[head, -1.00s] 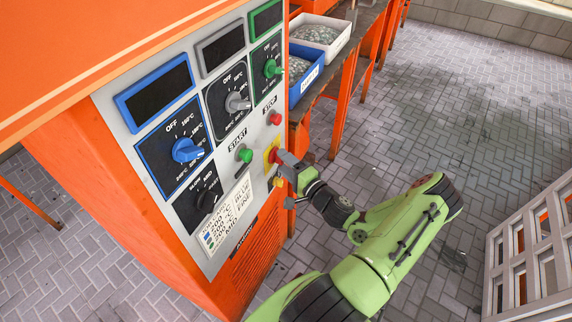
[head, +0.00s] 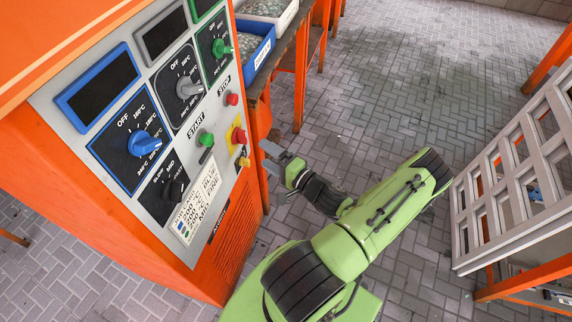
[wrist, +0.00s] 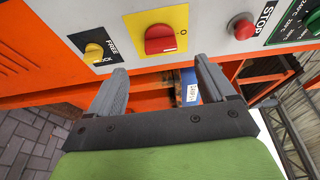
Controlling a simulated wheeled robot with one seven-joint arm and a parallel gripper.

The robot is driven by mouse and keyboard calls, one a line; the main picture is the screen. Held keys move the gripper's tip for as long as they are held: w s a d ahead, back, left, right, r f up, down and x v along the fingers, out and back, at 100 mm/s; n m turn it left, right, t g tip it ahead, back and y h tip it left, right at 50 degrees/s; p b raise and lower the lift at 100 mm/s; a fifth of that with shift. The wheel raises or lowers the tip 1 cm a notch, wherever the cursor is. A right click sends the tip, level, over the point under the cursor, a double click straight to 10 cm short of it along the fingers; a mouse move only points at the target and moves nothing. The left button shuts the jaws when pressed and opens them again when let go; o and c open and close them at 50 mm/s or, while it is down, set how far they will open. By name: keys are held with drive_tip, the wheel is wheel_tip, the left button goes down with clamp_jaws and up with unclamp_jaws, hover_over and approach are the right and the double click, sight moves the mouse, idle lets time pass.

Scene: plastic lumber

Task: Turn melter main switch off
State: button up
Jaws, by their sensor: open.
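The melter's main switch is a red rotary knob on a yellow plate (head: 238,135) on the grey control panel, at its lower right. In the wrist view the red knob (wrist: 165,39) is close above the fingers, its grip bar lying roughly level, with a "0" mark to its right. My gripper (head: 271,159) is a little to the right of the switch in the head view, open, apart from it and empty. In the wrist view both grey fingers of my gripper (wrist: 160,72) are spread, with nothing between them.
A yellow lock knob (wrist: 93,51) and red stop button (wrist: 241,27) flank the switch. The green start button (head: 206,139) and several dials, such as the blue one (head: 143,144), are farther left. A blue bin (head: 258,50) stands behind. A grey lattice rack (head: 520,170) stands right.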

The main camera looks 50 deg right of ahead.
drive_tip(key=s, duration=0.8)
drive_tip(key=shift+a+p, duration=0.25)
drive_tip(key=shift+p, duration=0.15)
drive_tip(key=w+a+r+n+g+y+p, duration=0.2)
drive_tip(key=a+r+n+g+y+p, duration=0.1)
drive_tip(key=a+r+n+g, duration=0.5)
drive_tip(key=w+a+r+n+g+y+p, duration=0.2)
drive_tip(key=a+r+n+g+y, duration=0.1)
drive_tip(key=a+r+n+g, duration=0.45)
drive_tip(key=s+a+r+n+t+h+p, duration=0.1)
drive_tip(key=s+a+r+h, duration=0.1)
drive_tip(key=r, duration=0.5)
drive_tip(key=s+a+r+n+t+h+p, duration=0.2)
drive_tip(key=s+a+r, duration=0.3)
drive_tip(key=r, duration=0.3)
drive_tip(key=shift+a+r+h, duration=0.2)
drive_tip(key=shift+a+h, duration=0.3)
drive_tip(key=shift+a, duration=0.3)
drive_tip(key=shift+s, duration=0.1)
